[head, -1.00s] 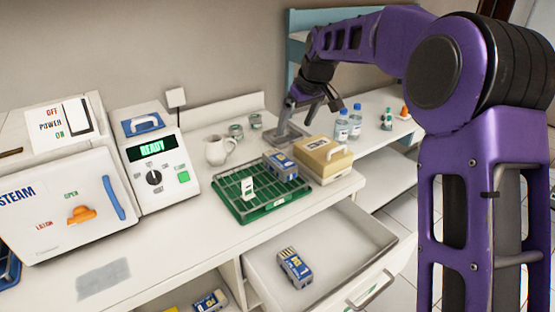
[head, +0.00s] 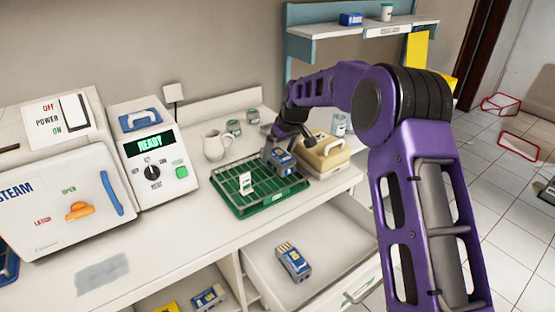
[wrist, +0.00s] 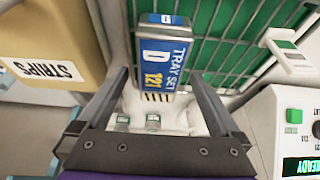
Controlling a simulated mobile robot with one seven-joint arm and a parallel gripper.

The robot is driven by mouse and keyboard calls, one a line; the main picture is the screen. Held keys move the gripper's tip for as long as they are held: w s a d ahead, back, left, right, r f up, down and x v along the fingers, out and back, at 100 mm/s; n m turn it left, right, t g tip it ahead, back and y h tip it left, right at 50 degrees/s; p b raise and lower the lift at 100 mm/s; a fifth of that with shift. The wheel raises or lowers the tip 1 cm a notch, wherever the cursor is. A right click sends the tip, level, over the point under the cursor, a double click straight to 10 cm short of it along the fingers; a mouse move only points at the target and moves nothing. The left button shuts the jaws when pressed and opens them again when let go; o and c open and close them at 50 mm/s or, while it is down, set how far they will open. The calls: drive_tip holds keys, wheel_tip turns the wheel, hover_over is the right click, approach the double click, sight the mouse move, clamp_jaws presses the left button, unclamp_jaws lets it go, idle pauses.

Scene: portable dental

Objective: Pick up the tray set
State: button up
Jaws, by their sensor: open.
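A blue and grey tray set (head: 281,162) stands in the far right part of the green wire rack (head: 230,205). In the wrist view the tray set (wrist: 163,55) shows the label "TRAY SET D 121". My gripper (head: 270,147) is just above and beside it. In the wrist view my open gripper (wrist: 157,75) has one finger on each side of the tray set's near end, with a gap on both sides. Nothing is held. How deep the fingers reach is hard to tell.
A cream box (head: 325,155) labelled STRIPS stands close to the rack's right. A white card (head: 246,182) stands in the rack. A pitcher (head: 215,145) is behind it. Another tray set (head: 293,261) lies in the open drawer (head: 335,250); one more (head: 208,298) sits on the shelf below.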

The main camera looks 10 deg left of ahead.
drive_tip(key=shift+x, duration=1.15)
clamp_jaws()
